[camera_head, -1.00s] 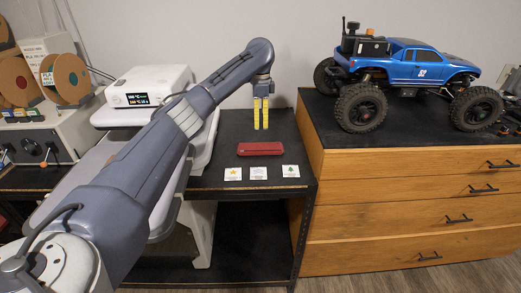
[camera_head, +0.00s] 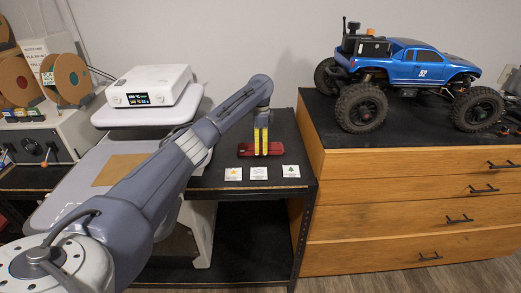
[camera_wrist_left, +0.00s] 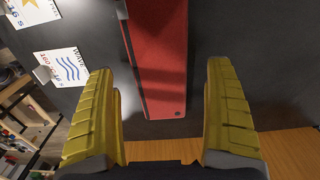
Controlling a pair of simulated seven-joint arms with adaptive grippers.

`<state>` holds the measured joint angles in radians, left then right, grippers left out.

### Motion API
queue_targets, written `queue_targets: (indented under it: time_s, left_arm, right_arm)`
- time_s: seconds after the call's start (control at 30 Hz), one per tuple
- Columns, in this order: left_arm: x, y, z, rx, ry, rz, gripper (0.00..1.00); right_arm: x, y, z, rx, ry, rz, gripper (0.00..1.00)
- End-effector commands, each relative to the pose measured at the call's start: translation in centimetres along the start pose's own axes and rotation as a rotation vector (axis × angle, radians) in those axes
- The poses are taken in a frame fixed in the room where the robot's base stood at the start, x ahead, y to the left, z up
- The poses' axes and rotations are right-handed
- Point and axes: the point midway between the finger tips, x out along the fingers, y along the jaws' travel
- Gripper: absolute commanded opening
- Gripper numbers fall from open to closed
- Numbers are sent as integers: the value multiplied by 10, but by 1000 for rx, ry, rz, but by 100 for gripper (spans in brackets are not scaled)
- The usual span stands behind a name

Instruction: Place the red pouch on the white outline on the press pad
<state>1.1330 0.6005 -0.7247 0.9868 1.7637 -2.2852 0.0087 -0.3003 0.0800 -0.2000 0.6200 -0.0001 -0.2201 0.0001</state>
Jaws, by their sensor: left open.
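The red pouch (camera_head: 246,149) lies flat on the black bench, behind a row of small cards. In the left wrist view the pouch (camera_wrist_left: 158,60) is a long red bar with a dark edge strip. My left gripper (camera_head: 261,151) points down at the pouch in the head view, its yellow fingers overlapping the pouch's middle. In the left wrist view my left gripper (camera_wrist_left: 163,78) is open, with the pouch between its spread fingers and gaps on both sides.
The white press head (camera_head: 152,87) with a display stands behind the pad. A blue crawler (camera_head: 418,68) stands on the wooden drawer cabinet (camera_head: 420,190) at right.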

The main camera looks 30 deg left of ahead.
Motion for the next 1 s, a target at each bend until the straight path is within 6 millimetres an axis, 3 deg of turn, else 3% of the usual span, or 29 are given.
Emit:
queue_targets:
  time_s: [0.2, 0.53, 1.0]
  left_arm:
    - [19, 0, -1, 1, 1, 0, 87]
    - [22, 0, 0, 1, 0, -1, 86]
    - [22, 0, 0, 1, 0, -1, 31]
  right_arm:
    - [0, 0, 0, 0, 0, 0, 81]
    - [0, 0, 0, 0, 0, 0, 81]
    - [0, 0, 0, 0, 0, 0, 81]
